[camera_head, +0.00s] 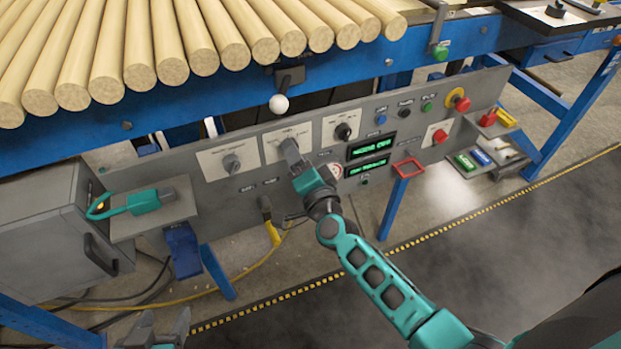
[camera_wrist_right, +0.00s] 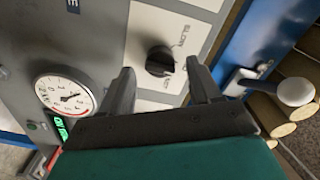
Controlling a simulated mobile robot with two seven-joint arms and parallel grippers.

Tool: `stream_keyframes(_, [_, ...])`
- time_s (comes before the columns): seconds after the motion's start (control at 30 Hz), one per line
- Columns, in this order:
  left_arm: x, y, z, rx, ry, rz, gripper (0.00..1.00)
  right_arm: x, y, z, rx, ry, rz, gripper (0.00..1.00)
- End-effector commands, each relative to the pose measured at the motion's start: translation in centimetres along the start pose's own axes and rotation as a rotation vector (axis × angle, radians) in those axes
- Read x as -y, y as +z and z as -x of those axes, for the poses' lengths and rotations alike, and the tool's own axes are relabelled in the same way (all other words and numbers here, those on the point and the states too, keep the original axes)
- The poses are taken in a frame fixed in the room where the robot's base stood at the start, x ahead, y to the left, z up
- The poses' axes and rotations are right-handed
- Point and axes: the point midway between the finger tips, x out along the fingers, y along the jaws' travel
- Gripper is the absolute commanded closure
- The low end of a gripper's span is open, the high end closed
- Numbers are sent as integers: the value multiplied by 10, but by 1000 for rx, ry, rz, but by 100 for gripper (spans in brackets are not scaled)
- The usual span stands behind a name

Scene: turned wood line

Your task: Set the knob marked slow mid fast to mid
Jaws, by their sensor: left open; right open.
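The black knob (camera_wrist_right: 160,60) sits on a white plate (camera_wrist_right: 150,30) in the right wrist view, with the word SLOW beside it; the other labels are partly hidden or too small to read. Which mark it points to I cannot tell clearly. My right gripper (camera_wrist_right: 160,92) is open, its two fingers apart on either side of the knob's lower part in the picture; contact cannot be told. In the head view my right gripper (camera_head: 293,155) hides this knob on the middle plate (camera_head: 274,148). My left gripper (camera_head: 163,328) is open and empty at the bottom left.
Other knobs (camera_head: 231,162) and (camera_head: 343,131) flank the middle plate. A round gauge (camera_wrist_right: 66,97) is beside the gripper. A white ball-ended lever (camera_head: 278,104) hangs above. A red emergency button (camera_head: 460,101) and green displays (camera_head: 371,147) are to the right.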

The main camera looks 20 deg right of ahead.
Motion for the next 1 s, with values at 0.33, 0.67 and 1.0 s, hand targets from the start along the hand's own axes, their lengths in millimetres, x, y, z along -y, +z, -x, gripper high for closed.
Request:
stream_keyframes(0.33, [4, -1, 3, 1, -9, -5, 40, 0, 0, 72, 4, 3, 2, 37])
stream_keyframes(0.67, [4, 2, 4, 8, -11, -4, 40, 0, 0, 112, 2, 0, 1, 37])
stream_keyframes(1.0, [5, 1, 4, 6, -11, -4, 40, 0, 0, 114, 1, 0, 0, 37])
